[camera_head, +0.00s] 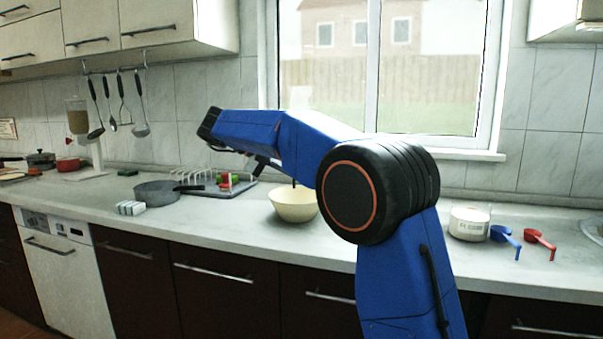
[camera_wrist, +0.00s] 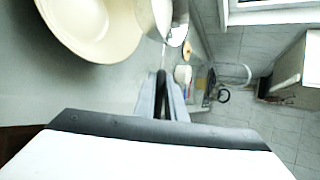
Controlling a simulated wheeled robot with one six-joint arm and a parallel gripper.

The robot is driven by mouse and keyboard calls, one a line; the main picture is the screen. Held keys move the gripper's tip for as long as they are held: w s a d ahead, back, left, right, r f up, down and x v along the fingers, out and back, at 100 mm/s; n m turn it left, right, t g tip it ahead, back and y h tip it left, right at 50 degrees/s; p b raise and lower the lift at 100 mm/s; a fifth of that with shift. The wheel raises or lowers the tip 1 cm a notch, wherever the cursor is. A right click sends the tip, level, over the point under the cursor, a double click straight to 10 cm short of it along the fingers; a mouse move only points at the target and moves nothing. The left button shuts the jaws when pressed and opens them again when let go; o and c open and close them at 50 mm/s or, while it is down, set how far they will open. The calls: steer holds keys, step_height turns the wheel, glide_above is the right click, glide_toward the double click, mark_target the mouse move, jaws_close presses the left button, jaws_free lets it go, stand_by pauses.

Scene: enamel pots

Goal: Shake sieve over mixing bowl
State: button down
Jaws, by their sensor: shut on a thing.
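The cream mixing bowl (camera_head: 293,205) stands on the counter below my arm. It also shows at the upper left of the wrist view (camera_wrist: 72,40). My gripper (camera_wrist: 165,100) is shut on a thin dark handle (camera_wrist: 161,84), which leads to a pale, metallic sieve (camera_wrist: 178,14) at the top edge of the wrist view, partly cut off. The sieve appears beside or over the bowl's rim; its exact height and tilt cannot be told. In the head view my gripper (camera_head: 262,165) is small and partly hidden by my blue arm, near the bowl's upper left.
A white canister (camera_head: 469,224), a blue scoop (camera_head: 506,239) and a red scoop (camera_head: 540,242) lie to the right. The window (camera_head: 385,70) is behind.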

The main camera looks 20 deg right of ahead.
steer(key=shift+w+a, duration=0.3)
steer(key=shift+a, duration=0.25)
steer(key=shift+w+a, duration=0.3)
steer(key=shift+a, duration=0.3)
steer(key=shift+w+a, duration=0.15)
steer(key=shift+a, duration=0.2)
steer(key=shift+f, duration=2)
steer(key=shift+d, duration=0.1)
